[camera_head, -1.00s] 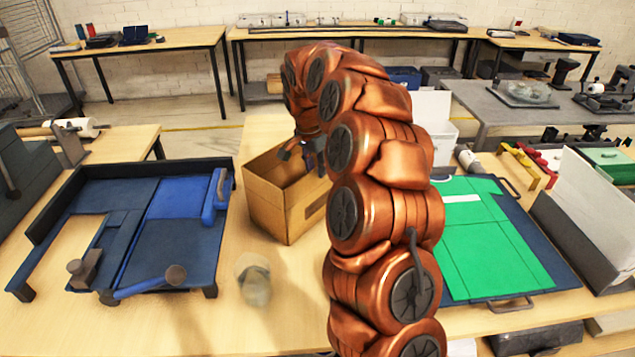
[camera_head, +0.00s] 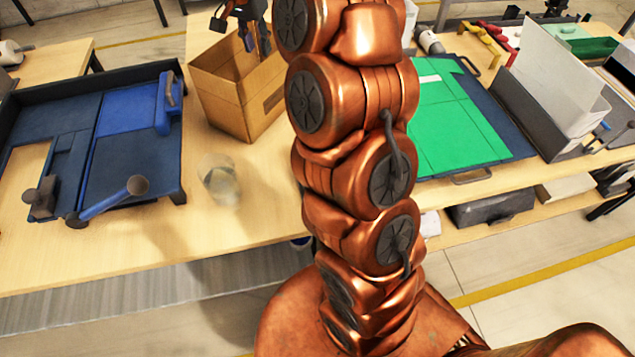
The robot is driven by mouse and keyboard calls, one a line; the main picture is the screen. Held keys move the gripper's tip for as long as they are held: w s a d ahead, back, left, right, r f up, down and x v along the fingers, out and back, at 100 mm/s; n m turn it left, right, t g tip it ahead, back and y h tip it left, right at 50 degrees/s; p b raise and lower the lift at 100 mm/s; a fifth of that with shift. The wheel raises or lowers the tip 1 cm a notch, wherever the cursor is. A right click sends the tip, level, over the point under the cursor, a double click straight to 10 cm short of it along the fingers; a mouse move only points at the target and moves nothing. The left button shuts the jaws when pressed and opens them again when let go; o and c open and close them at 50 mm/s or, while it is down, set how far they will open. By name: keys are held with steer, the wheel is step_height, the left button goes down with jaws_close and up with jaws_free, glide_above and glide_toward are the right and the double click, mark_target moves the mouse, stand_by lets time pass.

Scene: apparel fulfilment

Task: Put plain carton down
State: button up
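The plain carton (camera_head: 222,108) is an open-topped brown cardboard box. It stands upright on the light wooden table in the upper left-centre of the view. My gripper (camera_head: 240,30) is at the top edge of the view, over the carton's far side. Its dark fingers are spread apart, with nothing visible between them. I cannot tell whether a fingertip touches the carton's far wall. My copper arm covers the area just right of the carton.
A blue tray-like fixture (camera_head: 88,188) with a handle lies left of the carton. A clear glass-like object (camera_head: 218,180) stands in front of it. A green board (camera_head: 455,125) lies right of my arm. Bare tabletop (camera_head: 150,235) shows at the front left.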

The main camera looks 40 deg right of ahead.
steer(key=s+a+n, duration=0.3)
steer(key=s+a, duration=0.1)
steer(key=s, duration=0.4)
steer(key=s+a+n, duration=0.4)
steer(key=s+a, duration=0.1)
steer(key=s, duration=0.4)
steer(key=s+a+f+n+g, duration=0.1)
steer(key=s+f, duration=0.1)
steer(key=s, duration=0.5)
steer(key=s+a+f+n+y, duration=0.1)
steer(key=s+f+n, duration=0.1)
steer(key=s, duration=0.6)
steer(key=s+a+f+n+g, duration=0.1)
steer(key=s+f, duration=0.1)
steer(key=s, duration=0.6)
steer(key=shift+a+f+n+g, duration=0.25)
steer(key=shift+f+n+g, duration=0.05)
steer(key=shift+f+n, duration=0.1)
